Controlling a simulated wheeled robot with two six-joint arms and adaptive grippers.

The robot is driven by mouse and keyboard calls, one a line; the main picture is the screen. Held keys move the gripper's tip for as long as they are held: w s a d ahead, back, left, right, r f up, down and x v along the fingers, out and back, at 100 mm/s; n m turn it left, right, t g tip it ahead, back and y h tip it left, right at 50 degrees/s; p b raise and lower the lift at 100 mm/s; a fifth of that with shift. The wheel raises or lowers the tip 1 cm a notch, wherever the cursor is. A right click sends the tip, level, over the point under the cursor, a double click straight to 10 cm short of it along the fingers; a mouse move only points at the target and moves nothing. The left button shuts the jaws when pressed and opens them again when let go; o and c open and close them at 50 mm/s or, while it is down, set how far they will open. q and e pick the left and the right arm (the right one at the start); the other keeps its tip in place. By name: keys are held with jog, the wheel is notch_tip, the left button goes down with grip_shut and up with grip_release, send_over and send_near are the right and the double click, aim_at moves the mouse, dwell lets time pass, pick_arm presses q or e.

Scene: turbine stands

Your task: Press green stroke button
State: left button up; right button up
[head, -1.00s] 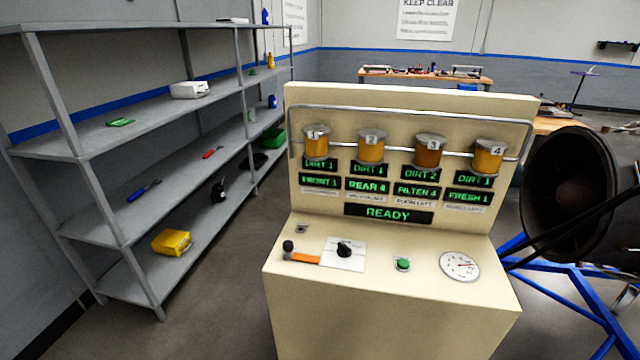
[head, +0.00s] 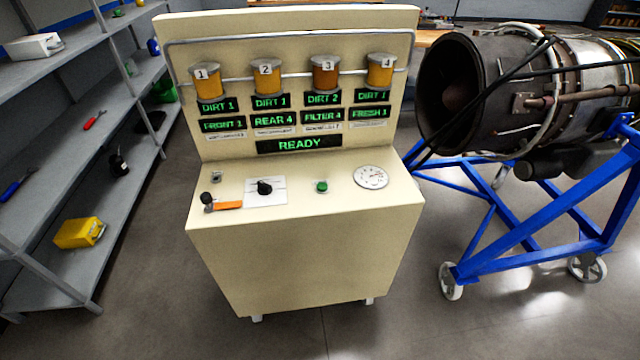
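The green stroke button (head: 321,187) is a small round green knob on the sloped desk of a cream control console (head: 305,265). It sits between a white plate with a black rotary selector (head: 265,188) on its left and a round white dial gauge (head: 371,177) on its right. The console's display (head: 299,145) reads READY in green. Neither of my grippers is in the head view, and nothing touches the button.
Four numbered amber jars line the console's back panel. A grey shelf rack (head: 50,150) stands left. A turbine engine (head: 520,90) on a blue wheeled stand (head: 540,240) stands right. Floor in front is clear.

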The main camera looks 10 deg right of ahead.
dwell(0.3)
grip_shut()
jog(key=shift+d, duration=0.15)
dwell(1.1)
